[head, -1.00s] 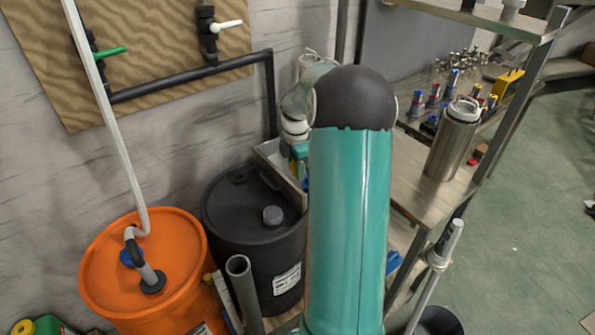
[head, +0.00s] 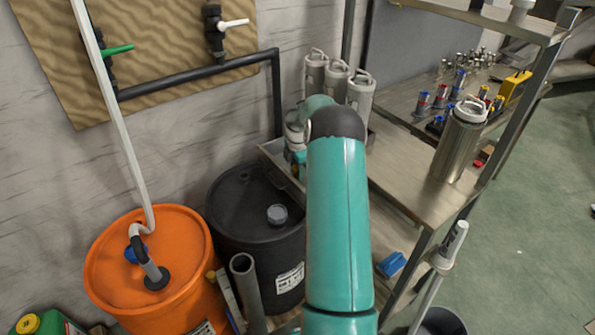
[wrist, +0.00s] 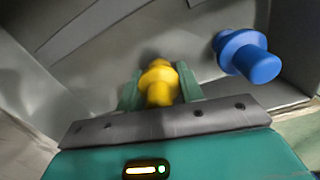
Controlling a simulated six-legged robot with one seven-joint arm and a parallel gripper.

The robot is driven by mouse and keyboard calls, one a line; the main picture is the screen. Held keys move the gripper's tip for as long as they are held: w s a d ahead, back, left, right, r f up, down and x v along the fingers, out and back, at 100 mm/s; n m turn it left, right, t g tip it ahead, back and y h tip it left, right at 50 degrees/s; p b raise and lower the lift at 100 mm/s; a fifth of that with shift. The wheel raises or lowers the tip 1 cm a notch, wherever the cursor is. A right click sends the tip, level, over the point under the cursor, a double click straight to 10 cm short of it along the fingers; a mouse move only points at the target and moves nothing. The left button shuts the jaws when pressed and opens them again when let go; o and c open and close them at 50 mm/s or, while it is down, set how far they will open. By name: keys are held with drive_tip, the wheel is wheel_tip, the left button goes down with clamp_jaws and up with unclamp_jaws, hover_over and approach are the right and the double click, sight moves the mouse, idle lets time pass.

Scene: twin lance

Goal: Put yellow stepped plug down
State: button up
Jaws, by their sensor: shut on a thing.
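The yellow stepped plug (wrist: 159,82) is in the wrist view, between the two green fingers of my gripper (wrist: 160,88). My gripper is shut on it. The plug is over or in a grey metal tray (wrist: 205,70); I cannot tell whether it touches the tray floor. A blue stepped plug (wrist: 248,56) lies to the right in the same tray, apart from my gripper. In the head view my teal arm hides the gripper and the yellow plug, and only part of the tray's edge (head: 270,150) shows.
Grey canisters (head: 337,80) stand behind my arm on the metal shelf. A steel flask (head: 460,138) stands on the shelf to the right. A black drum (head: 240,205) and an orange drum (head: 180,250) stand at the left. The shelf top (head: 400,165) between arm and flask is mostly clear.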

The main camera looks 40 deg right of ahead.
drive_tip(key=shift+f, duration=0.3)
drive_tip(key=o, duration=1)
